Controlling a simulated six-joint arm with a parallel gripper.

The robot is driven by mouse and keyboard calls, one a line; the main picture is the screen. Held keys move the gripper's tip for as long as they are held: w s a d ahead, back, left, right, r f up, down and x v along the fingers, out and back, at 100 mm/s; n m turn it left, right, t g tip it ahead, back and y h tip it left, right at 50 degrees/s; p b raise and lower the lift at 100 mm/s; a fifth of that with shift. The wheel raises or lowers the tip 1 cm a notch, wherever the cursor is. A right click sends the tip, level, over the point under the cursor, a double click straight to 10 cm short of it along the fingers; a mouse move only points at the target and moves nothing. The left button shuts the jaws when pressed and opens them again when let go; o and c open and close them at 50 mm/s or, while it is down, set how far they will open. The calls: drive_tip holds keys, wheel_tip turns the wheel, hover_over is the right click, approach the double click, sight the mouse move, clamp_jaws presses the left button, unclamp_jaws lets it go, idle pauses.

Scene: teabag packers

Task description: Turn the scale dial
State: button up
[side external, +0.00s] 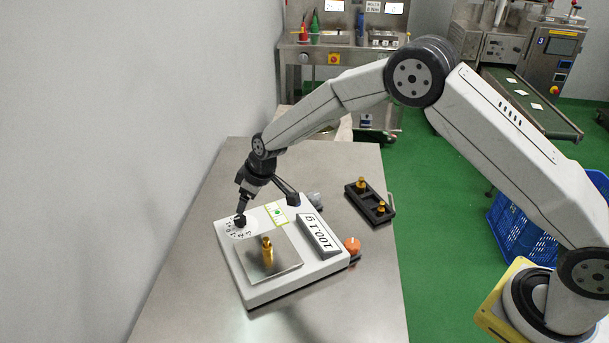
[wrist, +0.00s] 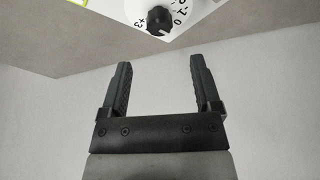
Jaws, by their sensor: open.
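The scale (side external: 241,287) is a white box on the steel table, with a display reading 100.1 g. A brass weight (side external: 267,251) stands on its square metal pan (side external: 285,262). The scale dial (side external: 240,221) is a small black knob on a white face with printed numbers, at the scale's far left corner. In the wrist view the dial (wrist: 159,20) is at the top centre, beyond the fingertips. My gripper (wrist: 165,72) is open and empty, with its two fingers apart. In the side view my gripper (side external: 240,207) is right at the dial and partly hides it.
A black holder (side external: 370,203) with brass weights lies right of the scale. An orange knob (side external: 352,244) sticks out at the scale's right side. A grey wall (side external: 100,150) runs along the left. The table's front (side external: 340,310) is clear.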

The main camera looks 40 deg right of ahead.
sight(240, 217)
drive_tip(key=shift+x, duration=3.75)
clamp_jaws()
